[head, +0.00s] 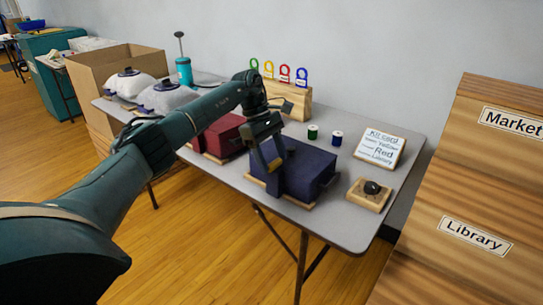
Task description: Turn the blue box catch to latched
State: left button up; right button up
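The blue box (312,172) sits on a thin wooden base near the front edge of the grey table (338,218). Its lid looks closed. My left gripper (272,164) points down at the box's front left side, with its fingertips close to or against it. The gripper covers part of the box there. I cannot make out the catch or which way it is turned. Whether the fingers are apart or closed on something is too small to tell. My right gripper is out of view.
A dark red box (222,136) stands left of the blue box. Behind are two spools, a card stand (379,149) and a wooden rack (288,100) with coloured rings. A wooden block with a black knob (371,188) lies right. Wooden crates (440,185) stand beyond the right edge.

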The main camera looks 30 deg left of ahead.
pick_arm(q)
jog(key=shift+o, duration=0.9)
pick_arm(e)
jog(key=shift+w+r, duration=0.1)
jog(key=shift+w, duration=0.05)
pick_arm(q)
jog(key=p+v, duration=0.1)
jog(key=v, duration=1.2)
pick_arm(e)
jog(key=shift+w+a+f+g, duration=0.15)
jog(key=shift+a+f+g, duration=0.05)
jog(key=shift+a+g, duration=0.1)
pick_arm(q)
jog(key=shift+r, duration=0.1)
